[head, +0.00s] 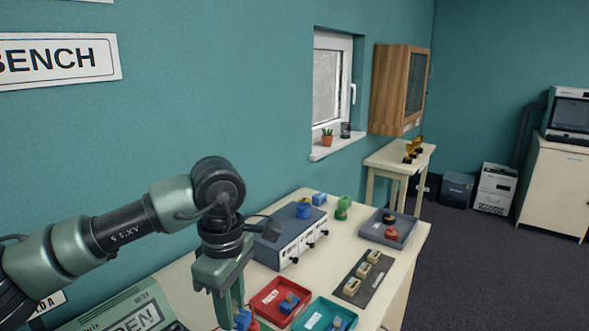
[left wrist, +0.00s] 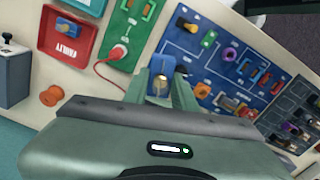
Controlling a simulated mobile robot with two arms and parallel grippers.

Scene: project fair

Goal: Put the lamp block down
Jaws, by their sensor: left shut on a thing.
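The lamp block, a small blue block with a yellowish round part, shows between the fingers of my left gripper in the left wrist view (left wrist: 160,67). My left gripper (head: 231,305) is shut on it and points down over the near part of the bench. In the head view a bit of blue shows at the fingers (head: 243,319), cut off by the lower edge. In the left wrist view a blue board with several components (left wrist: 207,55) lies beside the block. I cannot tell the gap between block and bench. My right gripper is not in view.
A red tray marked faulty (head: 262,308) and a green tray (head: 306,319) lie right of the gripper. A grey instrument box (head: 285,241) stands behind. A red lead (left wrist: 108,60) and an orange spool (left wrist: 52,95) lie near the gripper.

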